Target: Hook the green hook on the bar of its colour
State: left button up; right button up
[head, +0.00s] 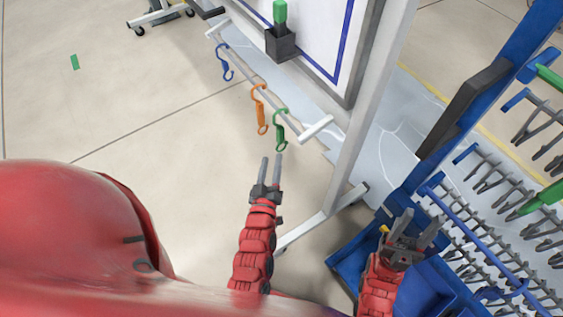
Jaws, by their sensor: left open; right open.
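The green hook (281,131) hangs from a white rail (250,79), at the right end of a row with an orange hook (259,108) and a blue hook (225,64). My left gripper (271,158) is open and empty, just below the green hook in the picture, with its fingers pointing up toward it. A small gap shows between them. My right gripper (421,216) is open and empty at the lower right, in front of the blue rack. Green parts show on the rack at the upper right (550,76) and lower right (546,197); both are cut off by the picture edge.
A blue rack (408,190) with many grey hooks fills the right side. A white board on a grey post (372,110) stands between rail and rack. A dark holder (281,45) with a green marker is on the board.

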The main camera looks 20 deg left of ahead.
pick_arm(q)
jog(key=w+a+b, duration=0.1)
jog(key=w, duration=0.7)
jog(key=w+a, duration=0.2)
jog(key=w, duration=0.6)
jog(key=shift+w+a+r+b, duration=0.2)
jog(key=shift+w+a+b, duration=0.05)
jog(key=shift+b, duration=0.15)
grip_shut()
dwell(0.4)
grip_release()
jog(key=shift+s, duration=0.1)
jog(key=s+d, duration=0.1)
jog(key=s, duration=0.4)
jog(key=s+d+p, duration=0.1)
jog(key=s, duration=0.5)
jog(key=s+d+p, duration=0.1)
jog(key=s, duration=0.5)
jog(key=shift+d, duration=0.2)
